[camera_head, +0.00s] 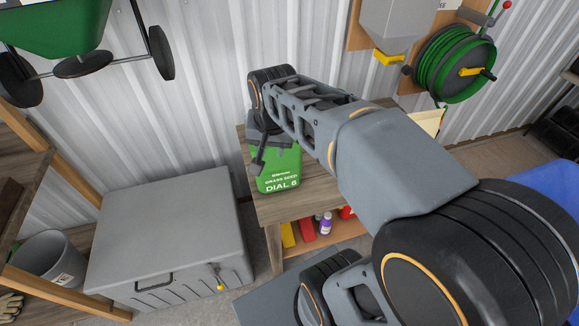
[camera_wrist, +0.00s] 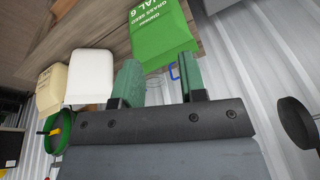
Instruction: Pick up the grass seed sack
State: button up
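The grass seed sack (camera_head: 280,172) is a green block-shaped bag with white lettering, upright on a wooden workbench (camera_head: 297,205) in the head view. In the wrist view the sack (camera_wrist: 162,32) appears upside down at the top centre, just beyond my fingertips. My gripper (camera_wrist: 158,68) is open, with its two green-padded fingers spread and no sack between them. In the head view my gripper (camera_head: 258,155) is beside the sack's left edge and covers a little of it. My arm crosses above the bench and hides its back right part.
A white container (camera_wrist: 90,76) and a tan bag (camera_wrist: 51,88) stand along the bench from the sack. A grey chest (camera_head: 170,235) stands left of the bench. Bottles (camera_head: 325,223) sit on the lower shelf. A corrugated wall (camera_head: 205,80) rises close behind.

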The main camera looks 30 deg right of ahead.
jog(key=w+d+f+m+g, duration=0.1)
jog(key=w+d+m+g, duration=0.1)
jog(key=w+d+m, duration=0.35)
jog(key=w+d+f+m+g, duration=0.1)
jog(key=w+d+m, duration=0.2)
jog(key=w+m, duration=0.6)
jog(key=f, duration=0.6)
jog(key=shift+w+d+f+p, duration=0.15)
jog(key=shift+w+f+p, duration=0.15)
jog(key=shift+p, duration=0.1)
jog(key=shift+w+f+p, duration=0.15)
jog(key=shift+f+p, duration=0.6)
jog(key=shift+f, duration=2.3)
grip_shut()
jog(key=shift+r, duration=0.1)
